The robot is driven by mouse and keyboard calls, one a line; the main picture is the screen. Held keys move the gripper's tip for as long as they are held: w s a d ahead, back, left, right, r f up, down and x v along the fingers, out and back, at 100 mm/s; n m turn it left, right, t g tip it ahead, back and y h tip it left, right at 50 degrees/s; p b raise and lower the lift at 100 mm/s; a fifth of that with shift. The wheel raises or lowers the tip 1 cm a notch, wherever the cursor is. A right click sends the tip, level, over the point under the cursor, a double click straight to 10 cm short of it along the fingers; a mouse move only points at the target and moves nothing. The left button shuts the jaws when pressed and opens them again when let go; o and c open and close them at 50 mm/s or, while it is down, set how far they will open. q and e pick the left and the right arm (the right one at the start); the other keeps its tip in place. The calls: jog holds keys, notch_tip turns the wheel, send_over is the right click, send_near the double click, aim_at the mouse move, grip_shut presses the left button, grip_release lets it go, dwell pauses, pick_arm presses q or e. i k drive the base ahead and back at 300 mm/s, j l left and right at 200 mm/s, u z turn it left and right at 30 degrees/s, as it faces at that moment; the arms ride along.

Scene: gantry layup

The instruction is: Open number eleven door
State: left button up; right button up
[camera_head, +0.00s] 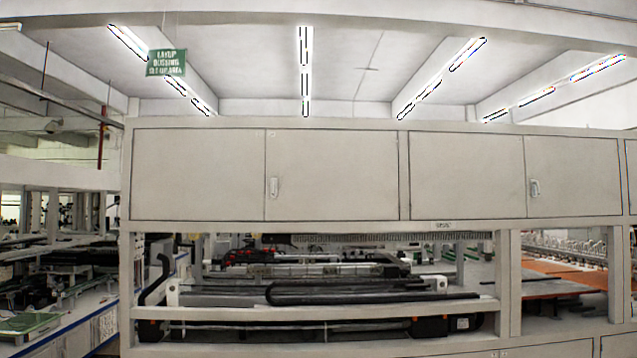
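A long beige cabinet runs across the top of the machine in the head view. It has a left pair of doors, a left leaf (198,174) and a right leaf (333,174), with a small pale handle (273,187) near their seam. A second pair, a left leaf (466,176) and a right leaf (572,177), has a similar handle (534,188). All these doors look shut. I cannot read a number eleven on any door. A small label (442,225) below the second pair is too small to read. Neither of my grippers is in view.
Below the cabinet is an open machine bay with black rails (340,293) and beige posts (508,280). An orange surface (570,278) lies at the right. Other equipment (60,270) stands at the left. A green sign (167,62) hangs from the ceiling.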

aim_at(318, 174)
jog(key=i+j+u, duration=0.2)
jog(key=i, duration=0.2)
jog(key=i+u, duration=0.25)
jog(key=i, duration=0.2)
